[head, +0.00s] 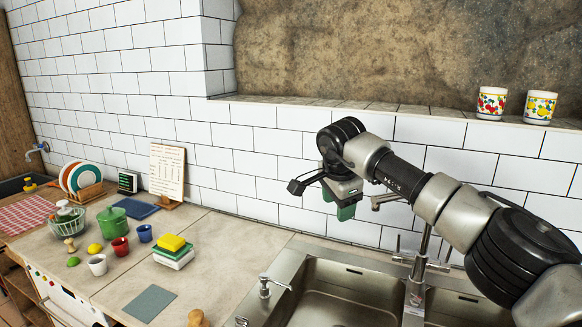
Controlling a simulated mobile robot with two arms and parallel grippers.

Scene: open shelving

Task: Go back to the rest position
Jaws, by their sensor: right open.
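My right arm comes in from the right and reaches across above the sink (345,305). Its gripper (338,202) hangs in front of the white tiled wall, below the ledge, with green fingertips pointing down. It is open, and I see nothing held between the fingers. It is clear of the counter and its objects. My left gripper does not show.
A metal faucet (420,262) stands behind the sink, close to my right arm. Two patterned cups (491,103) (540,107) stand on the ledge.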

